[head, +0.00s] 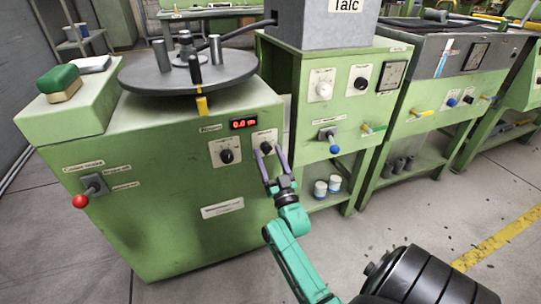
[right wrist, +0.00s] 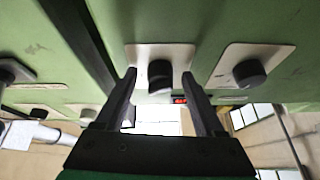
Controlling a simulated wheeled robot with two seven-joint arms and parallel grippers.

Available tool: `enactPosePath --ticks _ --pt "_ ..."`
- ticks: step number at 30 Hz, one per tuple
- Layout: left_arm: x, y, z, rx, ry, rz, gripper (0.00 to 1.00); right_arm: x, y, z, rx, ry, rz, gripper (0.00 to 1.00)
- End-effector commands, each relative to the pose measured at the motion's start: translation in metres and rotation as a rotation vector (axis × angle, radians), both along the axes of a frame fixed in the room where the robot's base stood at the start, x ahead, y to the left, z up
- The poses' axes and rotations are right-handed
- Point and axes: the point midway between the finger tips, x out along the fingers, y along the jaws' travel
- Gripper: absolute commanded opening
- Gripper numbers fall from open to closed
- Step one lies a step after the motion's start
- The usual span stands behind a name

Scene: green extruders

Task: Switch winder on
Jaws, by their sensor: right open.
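The winder (head: 170,190) is a green cabinet at the left of the head view, with a dark round turntable (head: 190,72) on top. Its front has a red lit display (head: 244,124) and two black knobs on pale plates. My right gripper (head: 270,152) is open at the right knob (head: 266,147), one finger on each side. In the right wrist view this knob (right wrist: 160,75) shows between the parted fingers (right wrist: 160,92); whether they touch it I cannot tell. The left knob (head: 227,156) is clear of the gripper and also shows in the wrist view (right wrist: 249,72). My left gripper is out of view.
A red-tipped lever (head: 80,201) sticks out at the cabinet's lower left. A green-and-tan block (head: 60,83) lies on the left ledge. Right of the winder stands a green machine with a Talc box (head: 330,22). The floor in front is open.

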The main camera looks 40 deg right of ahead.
Motion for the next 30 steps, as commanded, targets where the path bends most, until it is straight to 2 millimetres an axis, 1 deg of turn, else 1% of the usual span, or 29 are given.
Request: enactPosePath --ticks 4,8,15,19,21,24,30 --pt "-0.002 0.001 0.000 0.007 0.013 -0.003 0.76 -0.008 0.003 -0.004 0.001 0.002 0.000 0.71" --pt "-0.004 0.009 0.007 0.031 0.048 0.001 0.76 -0.029 0.010 -0.015 0.001 0.005 0.000 0.71" --pt "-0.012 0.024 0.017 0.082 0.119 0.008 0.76 -0.086 0.029 -0.047 0.001 0.008 0.000 0.71" --pt "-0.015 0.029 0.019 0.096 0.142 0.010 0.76 -0.110 0.038 -0.060 0.002 0.006 0.000 0.71" --pt "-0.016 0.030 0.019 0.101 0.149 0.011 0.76 -0.118 0.040 -0.064 0.001 0.004 0.000 0.71" --pt "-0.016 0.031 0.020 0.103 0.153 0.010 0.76 -0.123 0.042 -0.066 0.001 0.000 0.000 0.71" --pt "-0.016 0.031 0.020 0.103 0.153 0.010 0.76 -0.123 0.042 -0.066 0.001 0.000 0.000 0.71"
